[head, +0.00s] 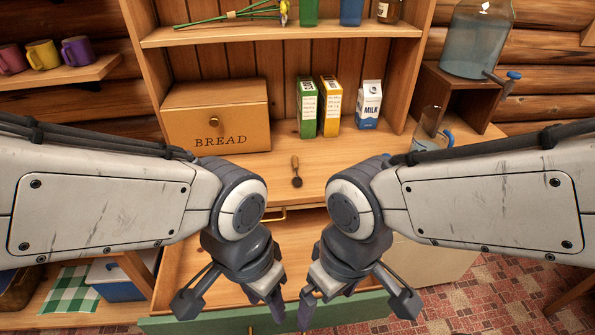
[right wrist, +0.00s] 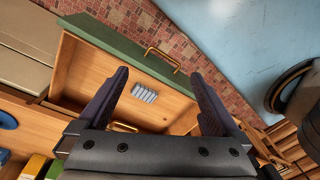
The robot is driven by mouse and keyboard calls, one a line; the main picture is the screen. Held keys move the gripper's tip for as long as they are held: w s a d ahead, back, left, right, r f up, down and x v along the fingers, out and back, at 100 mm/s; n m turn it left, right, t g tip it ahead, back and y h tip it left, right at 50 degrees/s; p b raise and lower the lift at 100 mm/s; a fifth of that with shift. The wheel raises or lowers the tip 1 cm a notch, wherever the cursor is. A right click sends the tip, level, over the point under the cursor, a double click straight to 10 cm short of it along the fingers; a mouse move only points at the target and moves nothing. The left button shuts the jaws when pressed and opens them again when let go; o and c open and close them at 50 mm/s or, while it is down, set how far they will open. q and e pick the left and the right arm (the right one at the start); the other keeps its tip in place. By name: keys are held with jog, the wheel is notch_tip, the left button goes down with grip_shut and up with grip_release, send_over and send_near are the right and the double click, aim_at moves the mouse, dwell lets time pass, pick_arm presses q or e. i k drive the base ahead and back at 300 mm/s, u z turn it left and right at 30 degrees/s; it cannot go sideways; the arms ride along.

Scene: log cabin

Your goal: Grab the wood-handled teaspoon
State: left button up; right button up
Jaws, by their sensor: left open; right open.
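The wood-handled teaspoon (head: 295,165) lies on the wooden counter in the head view, with its handle toward the back and its dark bowl toward me. My left gripper (head: 272,297) and right gripper (head: 312,296) hang side by side over the open drawer, nearer to me than the teaspoon and apart from it. The right wrist view shows the right gripper's fingers (right wrist: 159,82) spread with nothing between them. The left gripper is open, its fingers partly hidden by its own wrist. The teaspoon is not visible in the right wrist view.
A bread box (head: 218,117), green carton (head: 307,108), yellow carton (head: 330,106) and milk carton (head: 369,106) stand behind the teaspoon. The open drawer (head: 187,258) has a green front (right wrist: 95,38) and holds a small grey ribbed item (right wrist: 145,93). The counter around the teaspoon is clear.

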aim_at(296, 180)
jog(key=u, duration=2.9)
jog(key=i, duration=0.55)
jog(key=z, duration=2.7)
